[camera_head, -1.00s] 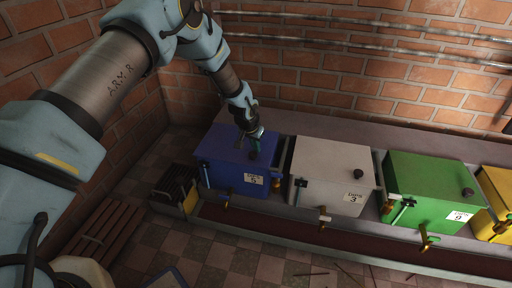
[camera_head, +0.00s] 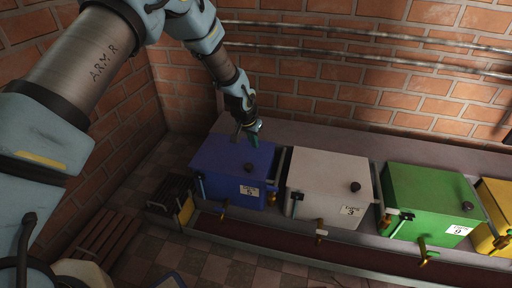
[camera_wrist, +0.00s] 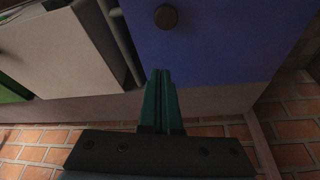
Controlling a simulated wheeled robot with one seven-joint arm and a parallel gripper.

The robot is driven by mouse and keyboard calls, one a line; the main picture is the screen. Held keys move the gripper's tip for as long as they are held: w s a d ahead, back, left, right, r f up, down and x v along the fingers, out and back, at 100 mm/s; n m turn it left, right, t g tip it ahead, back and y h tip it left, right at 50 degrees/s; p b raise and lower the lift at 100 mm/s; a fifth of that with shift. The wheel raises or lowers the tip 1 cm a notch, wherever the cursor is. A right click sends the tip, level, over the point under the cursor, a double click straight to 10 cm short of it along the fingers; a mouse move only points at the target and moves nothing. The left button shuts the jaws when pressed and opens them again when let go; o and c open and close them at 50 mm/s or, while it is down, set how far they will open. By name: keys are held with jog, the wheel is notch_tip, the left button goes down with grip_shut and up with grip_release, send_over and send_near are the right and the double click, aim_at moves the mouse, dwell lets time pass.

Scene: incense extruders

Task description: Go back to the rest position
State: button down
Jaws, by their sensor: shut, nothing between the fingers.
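My gripper (camera_head: 254,134) is above the back part of the blue box (camera_head: 232,165), with its green fingers together and nothing between them. In the wrist view the green fingers (camera_wrist: 161,100) point toward the blue lid (camera_wrist: 215,40), and they look apart from the round dark knob (camera_wrist: 166,17) on it. The blue box has a numbered label and a tap low on its front. My arm reaches in from the left in the head view.
A white box (camera_head: 328,178) marked 3, a green box (camera_head: 432,195) and a yellow box (camera_head: 494,205) stand in a row on the ledge to the right. Metal pipes (camera_head: 380,45) run along the brick wall behind. A slatted wooden bench (camera_head: 98,222) stands at lower left.

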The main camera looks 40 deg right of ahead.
jog(key=shift+v, duration=1.5)
jog(key=w+a+r+n+y, duration=0.15)
jog(key=w+a+r, duration=0.25)
jog(key=a, duration=0.5)
jog(key=w+a+r+n+t, duration=0.15)
jog(key=w+a+r, duration=0.3)
jog(key=a, duration=0.45)
jog(key=w+a+r+n+g+y, duration=0.1)
jog(key=w+a+r+n, duration=0.25)
jog(key=a, duration=0.55)
jog(key=s+a+r+n, duration=0.2)
jog(key=s+a+r, duration=0.15)
jog(key=a, duration=0.55)
jog(key=s+a+r+n+y, duration=0.15)
jog(key=s+a, duration=0.25)
jog(key=a, duration=0.5)
jog(key=s+a+r+n, duration=0.3)
jog(key=a, duration=0.5)
notch_tip(320, 180, up, 30)
jog(key=s+p, duration=0.1)
jog(key=p, duration=2.8)
jog(key=shift+a+f+p, duration=0.2)
jog(key=shift+a+p, duration=0.2)
jog(key=shift+a, duration=0.05)
